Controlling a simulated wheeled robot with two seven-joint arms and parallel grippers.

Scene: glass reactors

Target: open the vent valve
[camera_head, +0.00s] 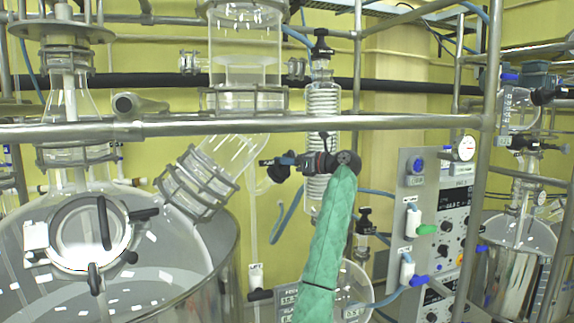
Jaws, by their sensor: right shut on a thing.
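My right arm, in a green sleeve, comes up from the bottom centre. My right gripper (292,162) points left and is shut on a small black valve handle (277,171). I take this handle to be the vent valve's, on glass piping in front of the coiled glass condenser. A small dark label shows at its left end. The fingertips cover part of the handle, so its exact turn is hard to tell. My left gripper is not in view.
A steel rail (400,122) crosses just above the gripper. A large glass reactor vessel (215,255) with a round clamped port (90,236) stands at left. A grey control panel (432,235) with small valves and blue hoses stands at right.

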